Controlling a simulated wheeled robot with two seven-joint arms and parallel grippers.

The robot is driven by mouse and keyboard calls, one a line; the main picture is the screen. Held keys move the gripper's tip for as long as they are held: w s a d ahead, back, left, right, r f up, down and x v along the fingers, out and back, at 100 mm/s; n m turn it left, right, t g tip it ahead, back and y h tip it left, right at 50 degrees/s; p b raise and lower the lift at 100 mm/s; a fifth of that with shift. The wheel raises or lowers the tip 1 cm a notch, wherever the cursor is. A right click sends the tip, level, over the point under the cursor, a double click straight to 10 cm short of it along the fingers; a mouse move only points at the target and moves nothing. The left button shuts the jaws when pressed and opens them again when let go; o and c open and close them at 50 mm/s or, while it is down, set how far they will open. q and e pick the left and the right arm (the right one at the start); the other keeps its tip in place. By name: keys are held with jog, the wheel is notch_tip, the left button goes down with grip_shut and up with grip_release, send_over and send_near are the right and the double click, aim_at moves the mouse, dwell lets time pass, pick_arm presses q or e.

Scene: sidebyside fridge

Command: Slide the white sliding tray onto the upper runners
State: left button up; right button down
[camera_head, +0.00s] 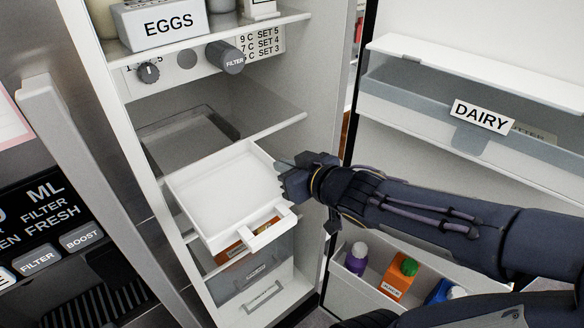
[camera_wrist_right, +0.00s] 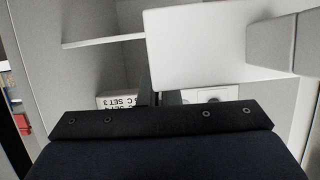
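The white sliding tray (camera_head: 222,192) is a shallow open tray with a handle on its front edge, inside the tall fridge compartment. It sticks out toward me, above the lower drawers and below a glass shelf. My right gripper (camera_head: 282,168) is at the tray's right side wall and appears shut on its rim. In the right wrist view the tray (camera_wrist_right: 210,45) is a large white panel, its edge reaching down to my dark fingers (camera_wrist_right: 158,98). The runners cannot be made out clearly; the tray and arm cover part of the side walls. My left gripper is not in view.
A glass shelf (camera_head: 265,122) sits above the tray, below a knob panel (camera_head: 187,60) and EGGS box (camera_head: 165,22). Drawers (camera_head: 258,278) are below. The open right door carries a DAIRY bin (camera_head: 400,85) and a lower bin with bottles (camera_head: 355,258). The left door's handle (camera_head: 60,130) stands close by.

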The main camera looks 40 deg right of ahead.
aim_at(270, 157)
jog(key=shift+r+p, duration=0.1)
jog(key=shift+p, duration=0.25)
jog(key=shift+w+f+b, duration=0.2)
jog(key=shift+w+b, duration=0.05)
jog(key=shift+b, duration=0.15)
jog(key=shift+w, duration=0.3)
jog(key=w+b, duration=0.3)
jog(key=w, duration=0.1)
jog(key=shift+w+a, duration=0.15)
jog(key=shift+a, duration=0.05)
jog(key=shift+w+r, duration=0.1)
jog(key=shift+w, duration=0.1)
jog(key=shift+s+r, duration=0.1)
jog(key=shift+w, duration=0.45)
